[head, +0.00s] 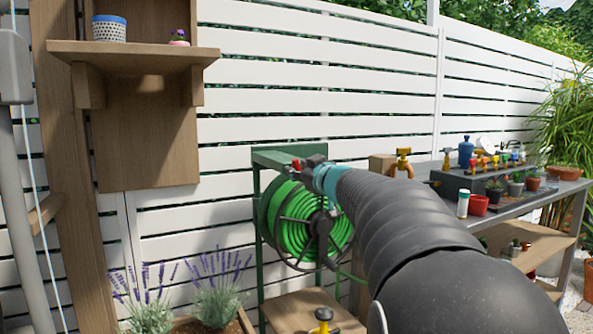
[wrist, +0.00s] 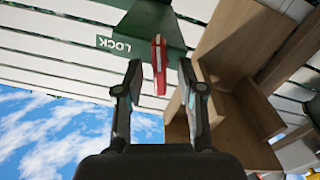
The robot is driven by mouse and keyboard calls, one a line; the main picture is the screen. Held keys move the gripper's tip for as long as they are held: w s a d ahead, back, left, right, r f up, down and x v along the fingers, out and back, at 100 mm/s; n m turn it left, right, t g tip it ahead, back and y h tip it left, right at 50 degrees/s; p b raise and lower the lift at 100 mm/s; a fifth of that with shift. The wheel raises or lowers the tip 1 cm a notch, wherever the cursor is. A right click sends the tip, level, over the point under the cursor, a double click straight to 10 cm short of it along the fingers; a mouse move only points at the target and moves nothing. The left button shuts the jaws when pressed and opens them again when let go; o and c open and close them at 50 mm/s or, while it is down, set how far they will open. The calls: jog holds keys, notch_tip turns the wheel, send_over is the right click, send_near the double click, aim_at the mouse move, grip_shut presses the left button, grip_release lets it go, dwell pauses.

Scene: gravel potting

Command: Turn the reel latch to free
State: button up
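The reel latch is a red lever (wrist: 159,62) with a pale strip along it. In the wrist view it sticks out from a green plate (wrist: 165,30), lying between my two fingertips with a gap on each side. A LOCK label (wrist: 115,45), upside down, is left of it. In the head view a bit of the red lever (head: 296,166) shows at the reel frame's top. My gripper (wrist: 160,70) is open around the lever; I see no contact. In the head view my gripper is at the reel's top, its fingers mostly hidden. The green hose reel (head: 290,215) hangs below, partly covered by my arm.
A wooden shelf (head: 130,55) with a blue-white pot (head: 109,28) is on the upper left. Lavender plants (head: 218,290) stand below. A bench (head: 500,215) with pots and taps is on the right. A white fence (head: 320,90) stands behind.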

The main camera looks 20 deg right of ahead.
grip_shut()
jog(key=shift+n, duration=0.4)
jog(key=n, duration=0.2)
jog(key=shift+n+p, duration=0.3)
jog(key=shift+n, duration=0.1)
jog(key=n, duration=0.3)
jog(key=n+b, duration=0.1)
jog(key=n, duration=0.3)
jog(key=n+b, duration=0.1)
jog(key=n, duration=0.2)
jog(key=shift+a+f+n, duration=0.15)
jog(key=shift+f+n, duration=0.15)
